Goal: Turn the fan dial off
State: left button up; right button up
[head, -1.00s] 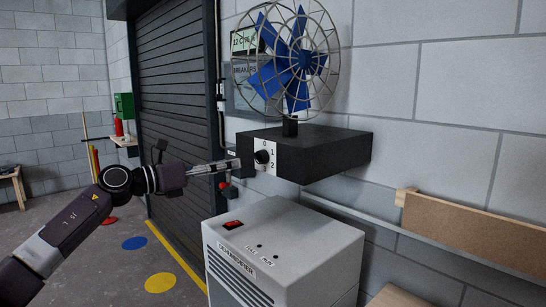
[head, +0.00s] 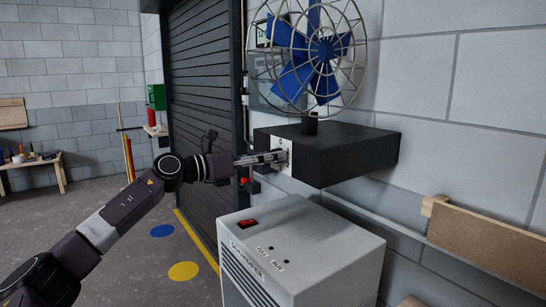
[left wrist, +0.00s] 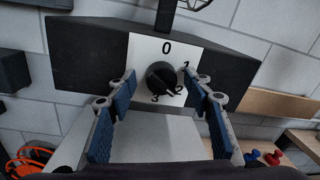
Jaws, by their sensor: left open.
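The blue-bladed fan (head: 326,50) in its wire cage stands on a black box (head: 345,155) on the wall. The black round fan dial (left wrist: 161,76) sits on a white plate (left wrist: 166,48) marked 0 to 3, with 0 at the top. Its pale mark faces lower right, seemingly near 2. My left gripper (head: 284,156) is at the plate and hides the dial in the head view. In the left wrist view its blue-padded fingers (left wrist: 161,80) are open, one on each side of the dial, with gaps to it. My right gripper is not in view.
A grey dehumidifier (head: 305,245) with a red switch stands below the box. A wooden batten (head: 490,240) is on the wall at right. A dark roller shutter (head: 205,110) is behind my left arm. Open floor lies at left.

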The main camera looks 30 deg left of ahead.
pick_arm(q)
jog(key=shift+s+r, duration=0.1)
jog(key=shift+s, duration=0.05)
jog(key=shift+c, duration=0.4)
jog(key=c, duration=1)
jog(key=shift+c, duration=0.4)
jog(key=shift+d+f+n+t+y+p, duration=0.1)
jog(key=shift+n+t+y+p, duration=0.2)
jog(key=shift+n+p, duration=3.4)
jog(key=shift+d+f+n+t+y+p, duration=0.1)
jog(key=shift+n+t+y+p, duration=0.2)
jog(key=shift+n+p, duration=3.4)
jog(key=shift+f+n+t+y+p, duration=0.2)
jog(key=shift+n+p, duration=1.85)
jog(key=shift+n, duration=3.25)
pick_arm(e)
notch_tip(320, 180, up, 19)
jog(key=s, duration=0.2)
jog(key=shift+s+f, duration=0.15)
pick_arm(q)
jog(key=shift+r, duration=0.1)
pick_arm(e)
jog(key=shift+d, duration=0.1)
